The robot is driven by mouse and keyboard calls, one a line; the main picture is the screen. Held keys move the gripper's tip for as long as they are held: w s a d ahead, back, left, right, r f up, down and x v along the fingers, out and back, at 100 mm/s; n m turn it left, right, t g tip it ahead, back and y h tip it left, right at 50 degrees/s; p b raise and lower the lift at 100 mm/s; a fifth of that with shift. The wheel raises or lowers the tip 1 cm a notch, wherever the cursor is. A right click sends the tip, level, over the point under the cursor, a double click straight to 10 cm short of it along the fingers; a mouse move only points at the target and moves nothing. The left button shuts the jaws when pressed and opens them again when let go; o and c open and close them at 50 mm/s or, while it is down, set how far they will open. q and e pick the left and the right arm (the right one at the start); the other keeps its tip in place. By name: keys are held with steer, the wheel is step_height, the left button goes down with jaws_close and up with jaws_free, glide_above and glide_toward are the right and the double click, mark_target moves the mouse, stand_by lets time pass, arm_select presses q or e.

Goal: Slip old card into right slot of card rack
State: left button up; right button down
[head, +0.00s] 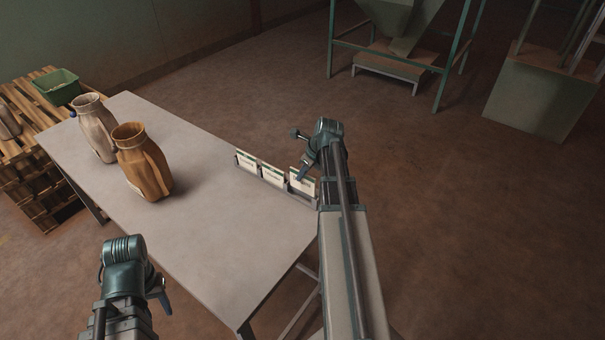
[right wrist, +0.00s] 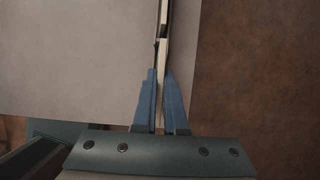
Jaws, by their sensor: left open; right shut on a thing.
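The grey card rack (head: 303,198) stands along the right edge of the table. White cards with green print stand upright in a row there: a left card (head: 246,161), a middle card (head: 272,175) and a right card (head: 302,186). My right gripper (head: 303,176) is shut on the right card, at the rack's right end. In the right wrist view the blue fingers (right wrist: 160,103) pinch the card's thin edge (right wrist: 160,112), in line with the row. I cannot tell whether its bottom sits in the slot. My left gripper (head: 157,287) is open and empty, left of the table's front end.
Two sacks, one pale (head: 95,130) and one brown (head: 141,165), stand on the table's (head: 215,220) far left part. The table's middle is clear. A green crate (head: 57,88) sits on stacked pallets at the left. Open floor lies to the right.

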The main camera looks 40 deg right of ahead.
steer(key=shift+f+b, duration=1.5)
steer(key=shift+f, duration=0.25)
steer(key=c, duration=0.9)
jaws_free()
steer(key=shift+r, duration=0.1)
steer(key=p+v, duration=1.2)
steer(key=v, duration=0.1)
steer(key=shift+s+r+p, duration=0.2)
steer(key=shift+r+p, duration=0.05)
steer(key=shift+p, duration=0.1)
